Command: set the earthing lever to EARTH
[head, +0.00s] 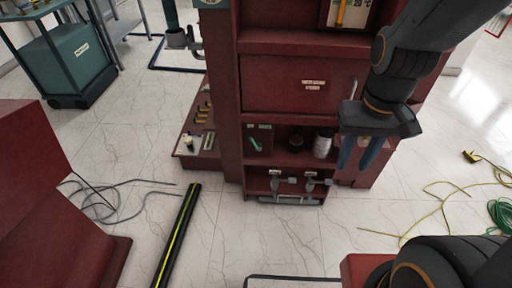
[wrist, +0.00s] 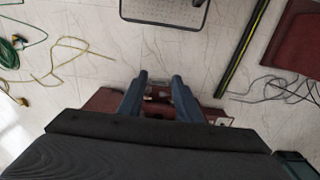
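A red cabinet (head: 290,84) fills the middle of the head view. A small green lever (head: 256,145) sits on a dark plate in its lower open bay, at the left; this may be the earthing lever, but its labels are too small to read. A yellow lever or bar (head: 341,12) shows on a pale plate at the top. My gripper (head: 355,164) points down in front of the cabinet's right side, to the right of the green lever and apart from it. Its two blue fingers are spread and empty, as the wrist view (wrist: 160,78) also shows.
Next to the green lever stand a dark cylinder (head: 296,142) and a white cylinder (head: 322,144). Two grey valves (head: 276,182) are below. A black-yellow pole (head: 178,236), grey cable (head: 100,203) and yellow cord (head: 425,212) lie on the floor. The floor before the cabinet is mostly clear.

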